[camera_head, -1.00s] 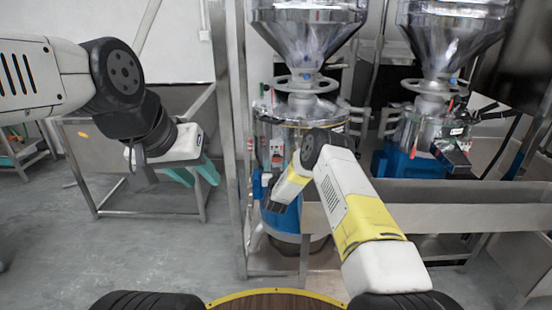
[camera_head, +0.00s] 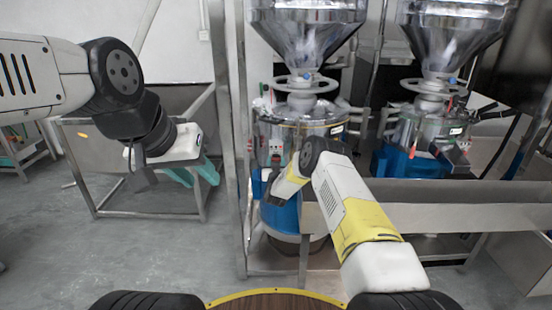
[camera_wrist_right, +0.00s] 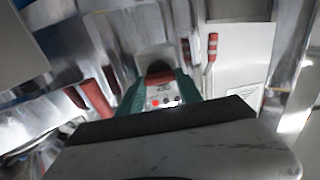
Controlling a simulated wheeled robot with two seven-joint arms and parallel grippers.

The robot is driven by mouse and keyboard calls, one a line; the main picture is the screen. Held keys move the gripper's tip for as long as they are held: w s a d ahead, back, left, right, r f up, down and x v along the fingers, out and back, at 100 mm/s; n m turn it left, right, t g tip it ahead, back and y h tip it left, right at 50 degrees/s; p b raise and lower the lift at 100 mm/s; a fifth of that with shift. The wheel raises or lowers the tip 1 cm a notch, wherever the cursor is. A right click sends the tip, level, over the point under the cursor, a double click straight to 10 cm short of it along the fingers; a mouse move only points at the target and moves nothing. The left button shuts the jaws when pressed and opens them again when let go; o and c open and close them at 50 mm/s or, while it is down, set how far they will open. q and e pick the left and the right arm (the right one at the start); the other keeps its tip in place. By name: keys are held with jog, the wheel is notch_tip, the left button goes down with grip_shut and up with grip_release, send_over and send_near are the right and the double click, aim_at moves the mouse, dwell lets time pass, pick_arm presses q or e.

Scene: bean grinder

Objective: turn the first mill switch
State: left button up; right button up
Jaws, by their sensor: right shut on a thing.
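The first mill (camera_head: 283,216) is the nearer one, with a blue lower body and a steel hopper (camera_head: 305,25) above. A small control panel with a red light and dark knobs (camera_wrist_right: 165,102) shows in the right wrist view, between the teal fingers of my right gripper (camera_wrist_right: 158,88). That gripper is shut on the mill switch at the panel; the switch itself is mostly hidden by the fingers and the dark hand body. In the head view the right hand's fingertips are hidden at the mill front. My left gripper (camera_head: 194,173) is open and empty, left of the mill.
A second mill (camera_head: 410,165) stands to the right. A steel frame post (camera_head: 232,120) rises left of the first mill, and a steel rail (camera_head: 430,200) runs in front on the right. A metal table (camera_head: 110,190) stands behind my left gripper.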

jog(key=shift+n, duration=0.4)
jog(key=n, duration=0.3)
jog(key=shift+a, duration=0.15)
jog(key=n, duration=0.5)
jog(key=shift+a, duration=0.1)
jog(key=shift+f+n, duration=0.2)
jog(key=shift+n, duration=4.3)
jog(key=o, duration=1.4)
jog(key=shift+s, duration=0.1)
